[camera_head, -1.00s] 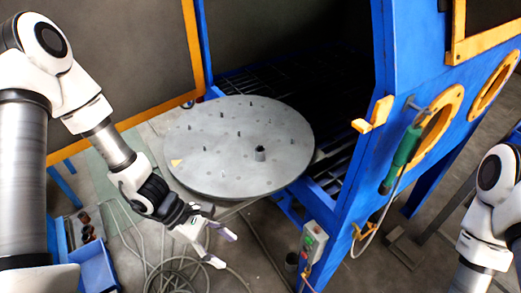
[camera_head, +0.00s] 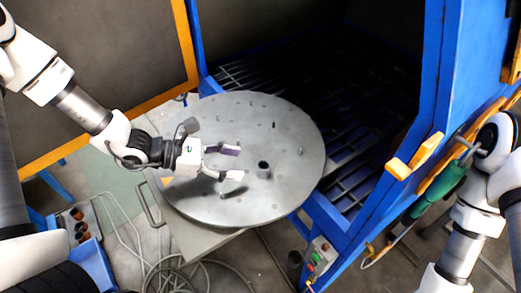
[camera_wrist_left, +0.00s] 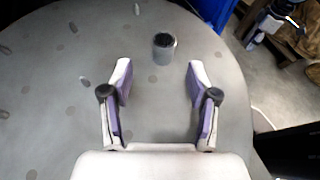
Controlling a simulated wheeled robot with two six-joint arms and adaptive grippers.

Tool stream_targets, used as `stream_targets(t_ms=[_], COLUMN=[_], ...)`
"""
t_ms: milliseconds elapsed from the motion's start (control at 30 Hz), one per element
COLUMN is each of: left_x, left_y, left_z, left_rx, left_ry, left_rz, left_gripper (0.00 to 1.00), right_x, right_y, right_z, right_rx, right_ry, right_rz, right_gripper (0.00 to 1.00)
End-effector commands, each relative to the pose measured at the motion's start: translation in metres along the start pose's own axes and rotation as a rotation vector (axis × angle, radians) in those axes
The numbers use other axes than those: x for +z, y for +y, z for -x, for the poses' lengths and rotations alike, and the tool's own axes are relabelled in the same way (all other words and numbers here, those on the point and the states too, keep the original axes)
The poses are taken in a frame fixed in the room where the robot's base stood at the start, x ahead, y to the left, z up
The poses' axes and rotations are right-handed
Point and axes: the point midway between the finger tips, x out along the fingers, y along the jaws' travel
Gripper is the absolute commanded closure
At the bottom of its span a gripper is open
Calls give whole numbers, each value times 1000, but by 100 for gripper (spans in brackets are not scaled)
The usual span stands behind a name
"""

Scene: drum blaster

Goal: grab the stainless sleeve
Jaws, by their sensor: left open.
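The stainless sleeve (camera_head: 263,170) is a short grey hollow cylinder standing upright on the round grey turntable (camera_head: 290,125). It also shows in the left wrist view (camera_wrist_left: 164,50), just beyond the fingertips and roughly between their lines. My left gripper (camera_head: 240,162) is open and empty over the turntable, with its fingers pointing toward the sleeve from the left. In the left wrist view the two fingers (camera_wrist_left: 160,75) are spread wide, and the sleeve is not between them. My right arm shows at the right edge, but its gripper is out of view.
Several small pins stand on the turntable. The blue cabinet (camera_head: 432,100) with a dark grated floor is behind and right. A green-handled tool (camera_head: 440,188) hangs on it. A blue bin (camera_head: 95,268) and coiled cables lie at lower left.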

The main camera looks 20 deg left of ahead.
Motion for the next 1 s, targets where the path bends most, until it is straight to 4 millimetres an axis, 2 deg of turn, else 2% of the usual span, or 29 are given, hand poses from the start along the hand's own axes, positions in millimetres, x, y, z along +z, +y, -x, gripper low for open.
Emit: stream_targets(t_ms=[367,700,933,967,1000], left_x=[0,1,1,1,1], left_y=[-1,-4,-3,-3,-3], left_z=[-31,-76,-78,-78,-78], left_rx=[-3,-3,0,0,0], left_ry=[3,3,-1,-1,-1], left_rz=[-1,-1,0,0,0], left_gripper=[40,40,40,47,61], right_x=[1,0,0,0,0], right_y=[0,0,0,0,0], right_z=[-3,4,4,4,4], right_rx=[0,0,0,0,0], right_ry=[-1,-1,-1,-1,-1], right_rz=[-1,-1,-1,-1,0], right_gripper=[61,61,61,61,61])
